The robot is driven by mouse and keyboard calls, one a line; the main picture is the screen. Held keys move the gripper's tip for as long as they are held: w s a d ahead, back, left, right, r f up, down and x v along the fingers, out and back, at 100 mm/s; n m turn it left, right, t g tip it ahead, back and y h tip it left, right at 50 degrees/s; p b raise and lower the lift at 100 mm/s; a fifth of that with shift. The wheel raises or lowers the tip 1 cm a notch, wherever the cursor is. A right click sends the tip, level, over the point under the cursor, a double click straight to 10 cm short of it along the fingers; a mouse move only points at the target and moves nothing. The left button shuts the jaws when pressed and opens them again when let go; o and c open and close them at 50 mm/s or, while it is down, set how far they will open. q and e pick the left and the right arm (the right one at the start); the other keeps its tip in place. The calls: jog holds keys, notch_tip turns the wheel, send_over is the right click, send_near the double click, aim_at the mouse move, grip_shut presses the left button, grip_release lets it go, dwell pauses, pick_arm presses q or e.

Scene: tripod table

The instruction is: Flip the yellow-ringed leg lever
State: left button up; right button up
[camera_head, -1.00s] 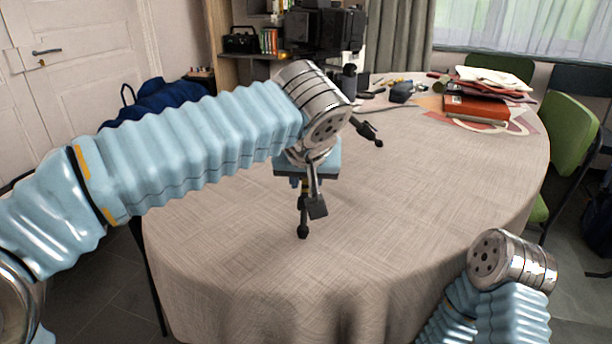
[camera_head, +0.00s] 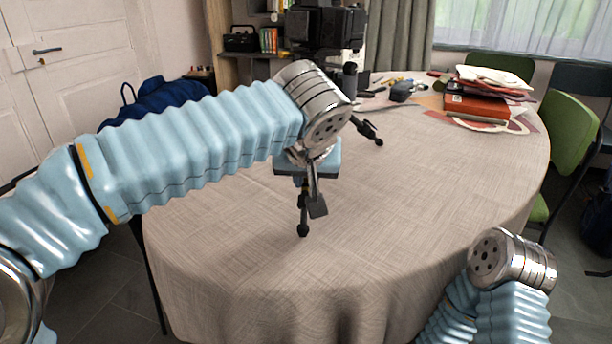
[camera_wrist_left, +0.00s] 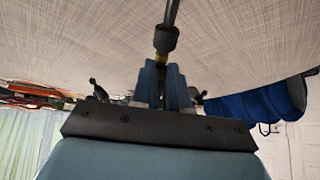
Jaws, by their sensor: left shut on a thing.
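The black tripod stands on the round table, with its near leg (camera_head: 303,215) ending in a foot towards me and another leg (camera_head: 369,131) reaching right. A black camera (camera_head: 325,27) sits on top. My left gripper (camera_wrist_left: 164,68) is at the near leg, its blue fingers shut around the part just beyond a black collar (camera_wrist_left: 166,40). In the head view my left wrist covers the tripod's middle.
The cloth-covered table (camera_head: 420,200) is clear in front and to the right. Red and white books (camera_head: 480,100) and small tools lie at the back right. A green chair (camera_head: 568,135) stands at right, and a dark blue bag (camera_head: 160,97) is behind my left arm.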

pick_arm(q)
jog(key=shift+r, duration=0.2)
jog(key=shift+s+r+p, duration=0.2)
jog(key=shift+r+p, duration=0.1)
jog(key=shift+r, duration=0.15)
jog(key=shift+s+r+p, duration=0.1)
jog(key=shift+r+p, duration=0.25)
jog(key=shift+p, duration=0.05)
jog(key=shift+r, duration=0.15)
dwell(0.5)
jog(key=shift+r+p, duration=0.35)
jog(key=shift+p, duration=0.1)
jog(key=shift+r, duration=0.1)
jog(key=shift+w+r+p, duration=0.2)
jog(key=shift+r+p, duration=0.1)
jog(key=shift+p, duration=0.2)
grip_shut()
